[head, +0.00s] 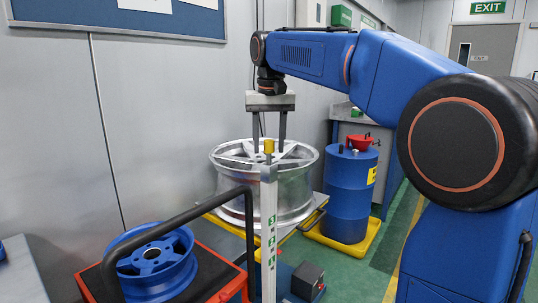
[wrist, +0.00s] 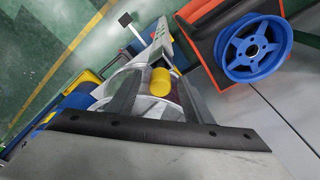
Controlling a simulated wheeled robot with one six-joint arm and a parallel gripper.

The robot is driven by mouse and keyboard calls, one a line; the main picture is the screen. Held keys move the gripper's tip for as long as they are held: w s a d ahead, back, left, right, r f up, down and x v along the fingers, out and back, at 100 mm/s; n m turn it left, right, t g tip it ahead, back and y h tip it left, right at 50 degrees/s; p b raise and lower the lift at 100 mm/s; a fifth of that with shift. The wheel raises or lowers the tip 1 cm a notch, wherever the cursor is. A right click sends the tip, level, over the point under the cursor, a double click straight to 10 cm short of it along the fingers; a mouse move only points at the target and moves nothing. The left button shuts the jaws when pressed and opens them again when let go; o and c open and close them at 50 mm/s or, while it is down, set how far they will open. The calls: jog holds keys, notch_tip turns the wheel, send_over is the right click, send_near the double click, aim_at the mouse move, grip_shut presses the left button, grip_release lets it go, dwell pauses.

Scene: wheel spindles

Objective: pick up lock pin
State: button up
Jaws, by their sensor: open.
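The lock pin appears as a short yellow cylinder (head: 268,146) at the top of a pale upright post (head: 268,215) with green numbered labels. It also shows in the wrist view as a yellow cylinder (wrist: 160,82). My gripper (head: 269,151) is open and points down, with its two dark fingers seen on either side of the yellow cylinder. In the wrist view the fingers (wrist: 157,80) also flank it, with gaps visible. I cannot tell whether the fingertips reach its depth. The pin's lower end is hidden.
A silver wheel (head: 225,157) lies behind the post on a yellow-edged stand. A blue wheel (head: 150,262) lies on a red-and-black cart with a dark handle (head: 180,219). A blue drum (head: 348,205) stands right, with a red funnel (head: 360,142) on top. A wall is left.

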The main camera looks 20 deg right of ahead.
jog(key=c, duration=1.1)
